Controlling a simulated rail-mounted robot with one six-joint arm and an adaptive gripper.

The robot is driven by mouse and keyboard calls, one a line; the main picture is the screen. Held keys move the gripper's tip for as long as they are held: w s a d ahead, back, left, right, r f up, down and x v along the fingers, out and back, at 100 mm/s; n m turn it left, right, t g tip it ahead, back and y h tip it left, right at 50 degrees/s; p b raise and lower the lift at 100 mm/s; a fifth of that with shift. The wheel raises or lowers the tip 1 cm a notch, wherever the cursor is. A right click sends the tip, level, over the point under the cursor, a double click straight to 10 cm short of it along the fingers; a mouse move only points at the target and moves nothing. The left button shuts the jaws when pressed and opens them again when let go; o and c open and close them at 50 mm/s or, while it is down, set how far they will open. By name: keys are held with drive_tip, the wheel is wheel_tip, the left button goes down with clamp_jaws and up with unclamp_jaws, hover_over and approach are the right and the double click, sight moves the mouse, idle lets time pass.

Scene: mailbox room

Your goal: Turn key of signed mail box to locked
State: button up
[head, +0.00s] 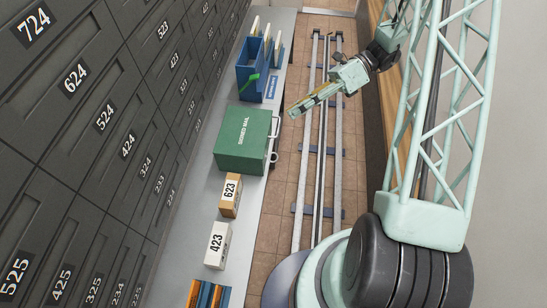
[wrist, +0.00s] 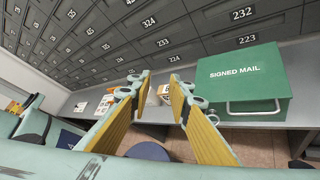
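The signed mail box (head: 243,138) is a green box lettered "SIGNED MAIL" on the grey counter in the head view. In the wrist view the signed mail box (wrist: 240,85) is at the right, with a metal handle (wrist: 253,106) on its front. No key can be made out on it in either view. My gripper (head: 293,113) is off the counter's edge, to the right of the box in the head view and apart from it. In the wrist view my gripper (wrist: 158,82) has its two yellow-padded fingers apart with nothing between them.
The grey counter (head: 192,225) also holds a box marked 623 (head: 231,196), a box marked 423 (head: 218,245) and a blue bin (head: 252,70). Dark numbered mailboxes (head: 75,80) line the wall behind. Floor rails (head: 300,185) run alongside the counter over open tiled floor.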

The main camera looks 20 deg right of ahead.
drive_tip(key=d+f+m+t+y, duration=0.15)
drive_tip(key=f+m, duration=0.25)
drive_tip(key=f, duration=0.4)
drive_tip(key=d+f+m+t+y, duration=0.1)
drive_tip(key=d+f+m+t, duration=0.2)
drive_tip(key=f, duration=0.4)
drive_tip(key=m+t, duration=0.5)
drive_tip(key=m, duration=0.4)
approach(273, 157)
drive_tip(key=p+v, duration=0.1)
drive_tip(key=v, duration=0.2)
drive_tip(key=shift+s+d+f, duration=0.2)
drive_tip(key=shift+s+d, duration=0.05)
drive_tip(key=shift+d, duration=0.05)
drive_tip(key=shift+a, duration=0.1)
drive_tip(key=shift+w+b+x, duration=0.2)
drive_tip(key=shift+b+x, duration=0.3)
drive_tip(key=shift+x, duration=6.3)
drive_tip(key=shift+c, duration=0.4)
clamp_jaws()
